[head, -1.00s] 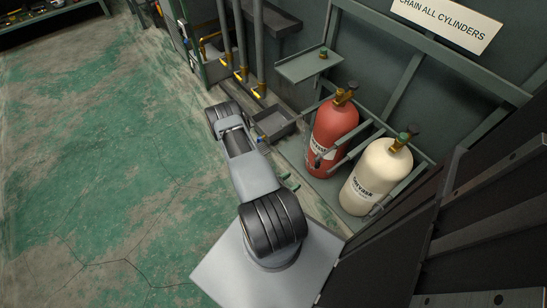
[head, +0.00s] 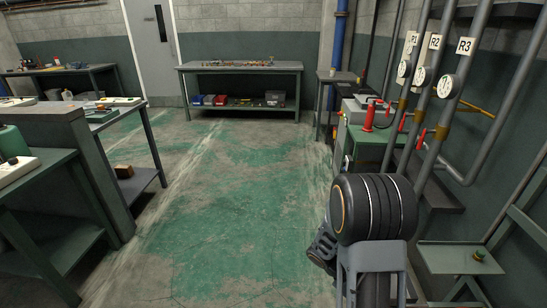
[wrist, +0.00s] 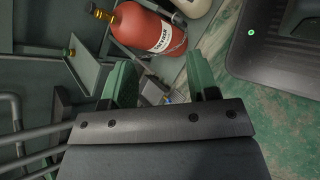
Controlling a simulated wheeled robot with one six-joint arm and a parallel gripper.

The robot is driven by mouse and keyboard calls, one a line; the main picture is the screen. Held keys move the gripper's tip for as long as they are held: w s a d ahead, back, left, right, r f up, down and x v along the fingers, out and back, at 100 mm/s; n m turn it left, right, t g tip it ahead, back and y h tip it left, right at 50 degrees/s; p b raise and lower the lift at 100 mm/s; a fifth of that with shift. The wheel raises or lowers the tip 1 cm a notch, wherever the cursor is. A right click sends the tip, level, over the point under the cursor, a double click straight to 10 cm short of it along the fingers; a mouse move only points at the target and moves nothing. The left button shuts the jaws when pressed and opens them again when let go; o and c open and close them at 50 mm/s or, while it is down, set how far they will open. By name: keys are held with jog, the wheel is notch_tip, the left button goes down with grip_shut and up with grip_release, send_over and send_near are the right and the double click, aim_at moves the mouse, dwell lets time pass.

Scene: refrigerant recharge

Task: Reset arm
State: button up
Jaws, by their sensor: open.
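My gripper (wrist: 160,80) shows in the wrist view with its two green fingers spread apart and nothing between them. Beyond the fingers is a red cylinder (wrist: 145,28) with a brass valve, apart from the gripper. Part of a cream cylinder (wrist: 192,6) shows at the top edge of the wrist view. In the head view my arm stands at the lower right, and the gripper itself does not show there. The cylinders are outside the head view.
Pipes with gauges tagged R1, R2 and R3 (head: 466,46) run up the right wall. A small shelf (head: 455,259) holds a brass and green fitting (head: 479,255). A workbench (head: 240,68) stands at the back and benches at left. The middle floor (head: 225,200) is clear.

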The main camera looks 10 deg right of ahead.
jog(key=w+a+r+t+y+p, duration=0.1)
jog(key=a+r+t+y+p, duration=0.1)
jog(key=a+r, duration=0.4)
jog(key=w+a+r+m+t+y+p, duration=0.1)
jog(key=a+r+t+p, duration=0.4)
jog(key=r, duration=0.8)
jog(key=w+a+r+t+y+p, duration=0.2)
jog(key=a+r+t+y+p, duration=0.1)
jog(key=a+r, duration=0.4)
notch_tip(320, 180, up, 2)
jog(key=shift+w+a+r+m+t+y+p, duration=0.2)
jog(key=shift+m+t+y+p, duration=0.2)
jog(key=shift+t+y, duration=0.6)
jog(key=shift+c, duration=1.1)
jog(key=shift+d, duration=0.15)
